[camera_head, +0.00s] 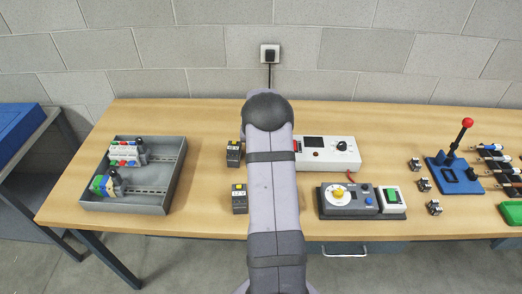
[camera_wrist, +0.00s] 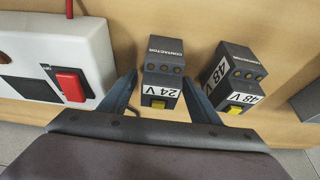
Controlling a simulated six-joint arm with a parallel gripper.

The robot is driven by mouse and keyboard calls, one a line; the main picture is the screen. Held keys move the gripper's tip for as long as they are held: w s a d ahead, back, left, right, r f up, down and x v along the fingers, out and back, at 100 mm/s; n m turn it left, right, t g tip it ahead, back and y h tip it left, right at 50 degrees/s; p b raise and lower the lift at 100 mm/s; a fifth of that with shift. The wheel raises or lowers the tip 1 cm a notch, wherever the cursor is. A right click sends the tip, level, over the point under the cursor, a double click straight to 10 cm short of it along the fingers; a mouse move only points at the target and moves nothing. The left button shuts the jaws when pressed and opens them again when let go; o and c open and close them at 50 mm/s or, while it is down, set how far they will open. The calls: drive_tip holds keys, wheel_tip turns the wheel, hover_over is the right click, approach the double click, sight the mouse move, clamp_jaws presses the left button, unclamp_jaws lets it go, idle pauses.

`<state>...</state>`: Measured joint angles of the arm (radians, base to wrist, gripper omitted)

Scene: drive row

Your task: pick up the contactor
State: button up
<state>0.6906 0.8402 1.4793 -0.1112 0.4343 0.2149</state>
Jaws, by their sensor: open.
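A dark grey contactor (camera_wrist: 163,66) marked 24 V, with a yellow button, stands on the table in the wrist view. My gripper (camera_wrist: 160,82) is open, with one blue-grey finger to each side of this contactor; whether they touch it I cannot tell. A second contactor (camera_wrist: 235,68), marked 48 V, stands just right of my right finger. In the head view my arm hides my gripper, and the 24 V contactor seems hidden there too. Two contactors show left of my arm, one at the back (camera_head: 234,153) and one nearer the front (camera_head: 239,200).
A white box (camera_wrist: 85,45) with a red switch stands close to my left finger. A grey tray (camera_head: 170,190) with several parts is at the left of the table. A dial unit (camera_head: 349,199), a blue lever stand (camera_head: 452,175) and small parts lie right.

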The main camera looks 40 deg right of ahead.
drive_tip(key=shift+w+d+f, duration=0.1)
drive_tip(key=shift+d+f, duration=0.05)
drive_tip(key=shift+f, duration=0.3)
drive_tip(key=shift+c, duration=0.3)
drive_tip(key=c, duration=1.3)
drive_tip(key=shift+r, duration=0.15)
